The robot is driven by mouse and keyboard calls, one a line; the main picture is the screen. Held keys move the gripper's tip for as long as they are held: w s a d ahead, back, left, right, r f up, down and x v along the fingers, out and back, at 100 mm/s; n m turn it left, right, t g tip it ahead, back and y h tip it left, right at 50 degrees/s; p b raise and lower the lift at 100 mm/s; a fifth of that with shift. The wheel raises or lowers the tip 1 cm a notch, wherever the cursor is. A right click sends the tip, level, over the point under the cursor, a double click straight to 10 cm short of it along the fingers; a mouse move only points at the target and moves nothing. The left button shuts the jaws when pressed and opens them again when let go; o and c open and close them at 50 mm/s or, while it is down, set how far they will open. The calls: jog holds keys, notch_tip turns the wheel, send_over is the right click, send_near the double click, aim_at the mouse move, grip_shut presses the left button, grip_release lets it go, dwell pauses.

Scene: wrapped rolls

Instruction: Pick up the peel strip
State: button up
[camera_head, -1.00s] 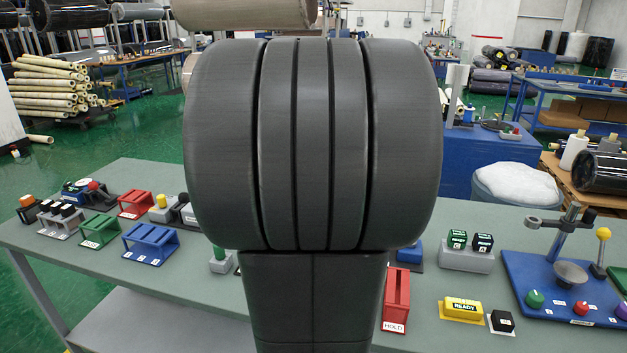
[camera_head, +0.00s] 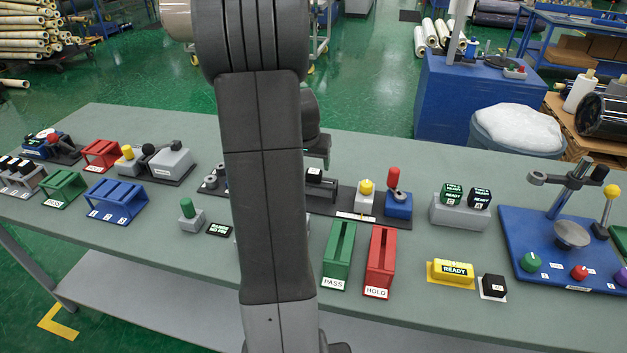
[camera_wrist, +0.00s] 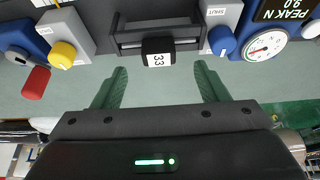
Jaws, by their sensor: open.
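A small black block labelled 33 (camera_wrist: 158,52) sits at the front of a dark bar-framed fixture (camera_wrist: 128,38) in the wrist view. It may be the tab of the peel strip; I cannot make out a strip as such. My gripper (camera_wrist: 161,70) is open and empty, its two green fingers apart, one to each side below the block and not touching it. In the head view the fixture (camera_head: 322,190) stands just right of my arm, with the dark block (camera_head: 313,174) on it. My fingers are hidden there by my arm.
In the wrist view a gauge (camera_wrist: 263,46), a blue knob (camera_wrist: 222,40) and a yellow knob (camera_wrist: 63,54) flank the fixture. In the head view, green PASS (camera_head: 338,255) and red HOLD (camera_head: 381,262) racks stand in front.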

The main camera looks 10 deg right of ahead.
aim_at(314, 172)
jog(key=shift+p+x, duration=0.7)
jog(key=shift+x, duration=2.2)
jog(key=c, duration=1.1)
jog(key=shift+o, duration=0.2)
